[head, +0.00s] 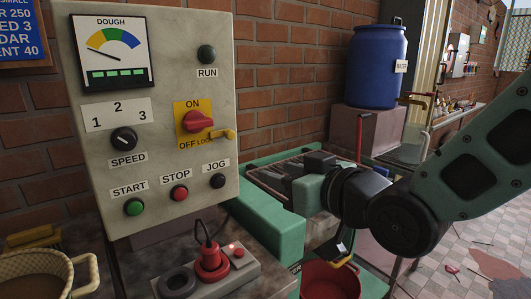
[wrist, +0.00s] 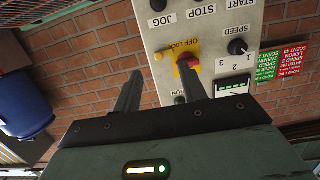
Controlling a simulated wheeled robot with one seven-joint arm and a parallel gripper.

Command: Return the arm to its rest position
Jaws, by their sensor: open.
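My arm reaches in from the right in the head view, with its dark wrist (head: 358,195) bent to the left, in front of the green machine. In the wrist view my gripper (wrist: 159,70) has its two dark fingers apart with nothing held between them. The grey control panel (head: 165,60) is upside down in the wrist view, behind the fingers. The right finger overlaps the red rotary switch (wrist: 187,58) in that picture; I cannot tell the distance. In the head view the switch (head: 198,121) is clear of my arm.
The green machine (head: 268,220) lies below and behind my wrist. A red bucket (head: 330,282) stands under it. A blue barrel (head: 376,65) sits on a pedestal behind. A red plug (head: 211,262) and a wicker basket (head: 30,268) are at lower left. Open floor shows at right.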

